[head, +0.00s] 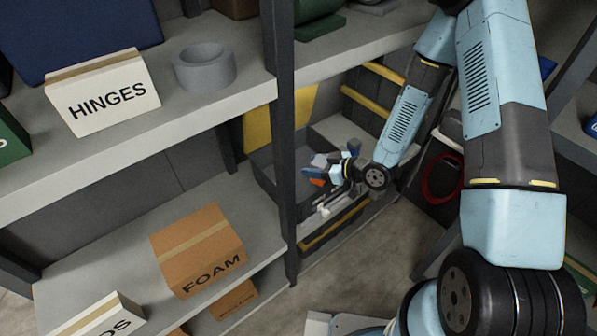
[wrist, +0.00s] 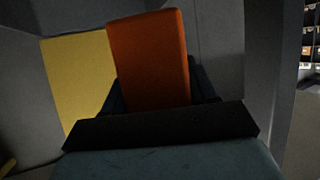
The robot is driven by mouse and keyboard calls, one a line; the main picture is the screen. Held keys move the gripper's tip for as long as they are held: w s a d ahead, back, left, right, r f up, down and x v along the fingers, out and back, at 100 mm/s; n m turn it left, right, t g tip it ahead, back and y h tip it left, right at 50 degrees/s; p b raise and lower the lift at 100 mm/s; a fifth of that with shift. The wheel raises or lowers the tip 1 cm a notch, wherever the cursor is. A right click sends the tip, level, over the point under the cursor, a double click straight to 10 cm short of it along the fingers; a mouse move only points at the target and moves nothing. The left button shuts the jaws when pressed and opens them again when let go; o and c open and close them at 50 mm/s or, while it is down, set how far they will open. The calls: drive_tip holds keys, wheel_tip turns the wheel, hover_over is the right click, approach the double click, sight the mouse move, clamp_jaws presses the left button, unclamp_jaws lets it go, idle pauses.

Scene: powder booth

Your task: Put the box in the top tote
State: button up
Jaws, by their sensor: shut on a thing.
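My gripper (head: 318,172) is shut on a small orange box (head: 317,182). In the wrist view the orange box (wrist: 150,60) stands up beyond the dark gripper body (wrist: 165,125), its lower end hidden. In the head view my gripper reaches in to the right of the shelf post, at a dark grey open tote (head: 262,158). The box appears over or within that tote's opening; its exact height cannot be told. Part of the tote is hidden by the post and my arm.
A dark post (head: 281,130) stands close left of my gripper. Left shelves hold a HINGES box (head: 104,93), a grey ring (head: 205,67) and a FOAM box (head: 197,250). Yellow bars (head: 366,110) lie behind my forearm. A red ring (head: 441,178) is at right.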

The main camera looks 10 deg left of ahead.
drive_tip(key=w+a+f, duration=0.6)
drive_tip(key=w+f, duration=0.1)
drive_tip(key=f, duration=0.4)
drive_tip(key=shift+w, duration=0.2)
drive_tip(key=shift+f, duration=0.65)
drive_tip(key=o, duration=1.1)
